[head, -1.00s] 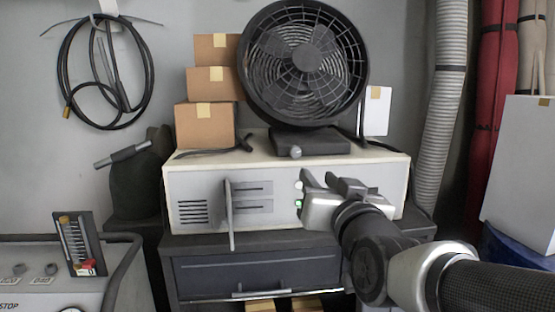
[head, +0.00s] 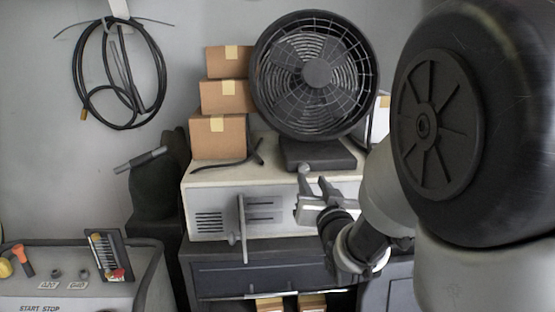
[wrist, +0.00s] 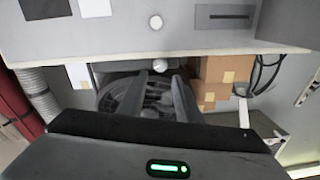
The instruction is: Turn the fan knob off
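The black round fan (head: 314,75) stands on the white cabinet (head: 212,190). A grey knob (head: 304,169) is on the front of the fan's dark base (head: 318,152). In the wrist view, which looks upside down, the knob (wrist: 155,67) lies in line with the gap between my fingers, by their tips. My gripper (head: 312,187) is in front of the cabinet, just below the knob in the head view. In the wrist view my gripper (wrist: 159,82) is open, with nothing between its fingers. I cannot tell whether a finger touches the knob.
Brown boxes (head: 218,137) are stacked left of the fan. A cabinet handle (head: 241,228) sticks out on the left. A control panel (head: 80,275) is at lower left. My arm covers the right side.

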